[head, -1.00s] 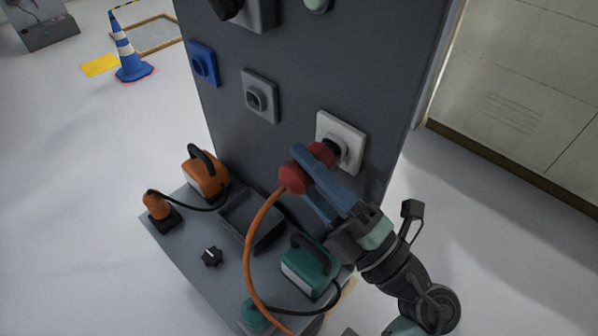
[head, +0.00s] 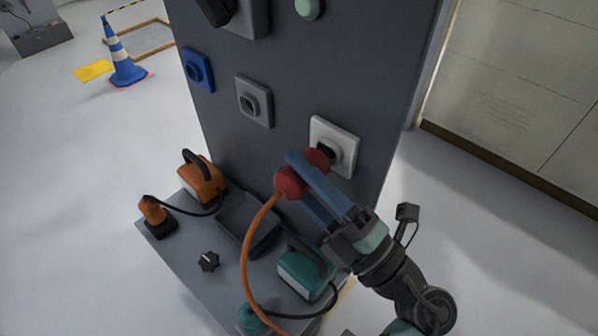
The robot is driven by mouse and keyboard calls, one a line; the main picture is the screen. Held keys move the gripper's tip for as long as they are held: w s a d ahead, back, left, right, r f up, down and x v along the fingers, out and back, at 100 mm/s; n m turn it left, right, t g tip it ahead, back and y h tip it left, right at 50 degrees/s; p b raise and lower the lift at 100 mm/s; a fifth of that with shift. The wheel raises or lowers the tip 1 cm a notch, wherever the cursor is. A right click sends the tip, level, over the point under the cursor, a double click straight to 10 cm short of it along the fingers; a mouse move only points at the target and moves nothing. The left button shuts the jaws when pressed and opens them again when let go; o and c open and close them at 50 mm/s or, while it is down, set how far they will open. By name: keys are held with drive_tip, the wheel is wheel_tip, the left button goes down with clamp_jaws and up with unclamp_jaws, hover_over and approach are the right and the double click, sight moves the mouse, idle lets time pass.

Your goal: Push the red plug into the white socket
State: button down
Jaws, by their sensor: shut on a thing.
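The red plug (head: 289,183) has an orange cable running down from its back. My gripper (head: 304,174) is shut on the plug, with its blue fingers on either side of it. The white socket (head: 345,145) is a square plate on the grey upright panel, at its right. The plug's front is at the dark opening of the socket. The fingers partly hide this spot, so I cannot tell how far the plug is in.
A grey socket (head: 243,112) and a blue socket (head: 191,65) sit left on the panel (head: 300,70). Below, the base shelf holds an orange device (head: 205,184), a dark tray (head: 235,240), a black knob (head: 208,261) and a teal device (head: 296,275).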

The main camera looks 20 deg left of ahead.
drive_tip(key=shift+w+d+b, duration=0.25)
drive_tip(key=shift+w+b, duration=0.05)
drive_tip(key=shift+w, duration=0.4)
drive_tip(key=shift+c, duration=1.2)
unclamp_jaws()
